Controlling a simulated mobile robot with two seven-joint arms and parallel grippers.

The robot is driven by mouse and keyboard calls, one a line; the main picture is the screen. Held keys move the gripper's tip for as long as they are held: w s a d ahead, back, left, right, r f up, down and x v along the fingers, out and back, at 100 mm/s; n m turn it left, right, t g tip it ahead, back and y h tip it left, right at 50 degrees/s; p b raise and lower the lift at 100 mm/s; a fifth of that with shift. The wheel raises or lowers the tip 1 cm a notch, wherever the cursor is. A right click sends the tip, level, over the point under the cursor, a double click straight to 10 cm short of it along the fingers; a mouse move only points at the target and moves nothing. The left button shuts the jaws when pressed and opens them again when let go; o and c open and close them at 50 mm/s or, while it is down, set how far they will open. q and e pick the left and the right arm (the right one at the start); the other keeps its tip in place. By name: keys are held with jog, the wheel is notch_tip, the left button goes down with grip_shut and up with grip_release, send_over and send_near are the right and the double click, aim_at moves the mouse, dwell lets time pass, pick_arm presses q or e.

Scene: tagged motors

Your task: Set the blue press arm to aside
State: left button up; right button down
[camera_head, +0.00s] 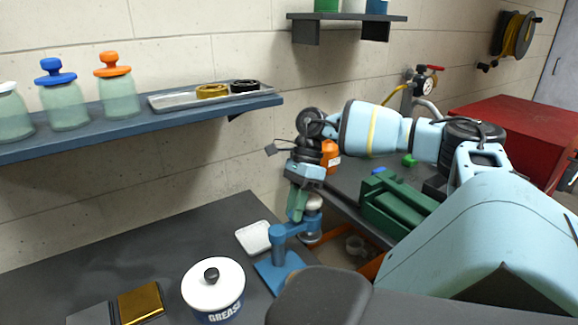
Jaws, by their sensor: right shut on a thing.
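The blue press stands on the dark bench, with a flat base (273,272) and an upright post (278,246). Its blue press arm (300,228) reaches from the post to the right, toward the bench edge. A pale knob (314,201) shows at the arm's outer end, partly behind my gripper. My right gripper (297,208) points down with green fingers and is shut at the arm's outer end. The fingers and wrist hide part of the contact. My left gripper is not in view.
A white grease pot (213,286), a gold block (141,304) and a white dish (254,238) are on the bench. A blue shelf (150,122) with bottles runs along the wall. A green holder (396,208) stands to the right.

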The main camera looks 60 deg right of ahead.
jog(key=c, duration=1.2)
grip_release()
jog(key=shift+d+r, duration=0.25)
jog(key=shift+r, duration=0.1)
jog(key=b+v, duration=0.1)
jog(key=v, duration=0.4)
jog(key=shift+d+r+b, duration=0.3)
jog(key=shift+r+b, duration=0.05)
jog(key=shift+r, duration=0.25)
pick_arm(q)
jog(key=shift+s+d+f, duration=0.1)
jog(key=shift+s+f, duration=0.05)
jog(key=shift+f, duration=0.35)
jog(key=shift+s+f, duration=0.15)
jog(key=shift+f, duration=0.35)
pick_arm(e)
jog(key=shift+d+r, duration=0.15)
jog(key=shift+r, duration=0.1)
